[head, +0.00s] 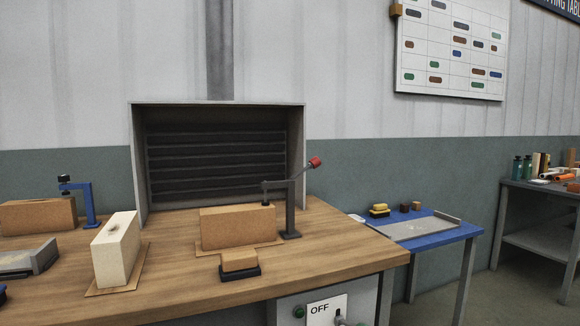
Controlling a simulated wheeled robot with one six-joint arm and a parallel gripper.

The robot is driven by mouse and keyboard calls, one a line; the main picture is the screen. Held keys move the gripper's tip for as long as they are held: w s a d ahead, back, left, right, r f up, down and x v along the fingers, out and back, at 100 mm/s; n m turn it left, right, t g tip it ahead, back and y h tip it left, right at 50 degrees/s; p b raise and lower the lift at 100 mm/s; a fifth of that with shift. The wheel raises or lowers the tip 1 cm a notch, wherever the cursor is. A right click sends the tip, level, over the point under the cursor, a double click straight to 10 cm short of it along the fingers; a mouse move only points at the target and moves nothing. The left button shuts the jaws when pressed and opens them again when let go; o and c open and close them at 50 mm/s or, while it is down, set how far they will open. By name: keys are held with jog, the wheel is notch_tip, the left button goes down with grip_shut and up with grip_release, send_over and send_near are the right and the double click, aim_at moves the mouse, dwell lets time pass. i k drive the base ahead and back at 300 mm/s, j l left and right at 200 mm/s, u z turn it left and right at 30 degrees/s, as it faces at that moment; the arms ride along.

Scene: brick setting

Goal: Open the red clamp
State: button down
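A dark grey toggle clamp (291,211) stands on the wooden bench, with a red knob (314,162) on its lever. The lever slants up to the right. Its arm reaches left, and its short spindle (265,192) ends at the top of an orange-brown brick (235,229) lying on a thin board. I cannot tell whether the spindle presses on the brick. My gripper is not in view.
A blue clamp (88,205) stands beside another brown brick (38,216) at the left. A cream brick (116,250) and a small brown-topped block (239,262) are on the wooden bench (190,297). A blue side table (443,238) stands at the right. The bench right of the grey clamp is clear.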

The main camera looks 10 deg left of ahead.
aim_at(314, 163)
jog(key=i+l+u, duration=0.1)
jog(key=l+u, duration=0.15)
jog(key=u, duration=0.15)
jog(key=i+l+u, duration=0.1)
jog(key=l+u, duration=0.45)
jog(key=u, duration=0.2)
jog(key=l+u, duration=0.45)
jog(key=l, duration=0.5)
jog(key=k+l+u, duration=0.1)
jog(key=l, duration=0.5)
jog(key=k+l+u, duration=0.1)
jog(key=l, duration=0.5)
jog(key=k+l+u, duration=0.1)
jog(key=l, duration=0.5)
jog(key=k+l, duration=0.2)
jog(key=k, duration=0.35)
jog(key=i+l, duration=0.1)
jog(key=i, duration=0.4)
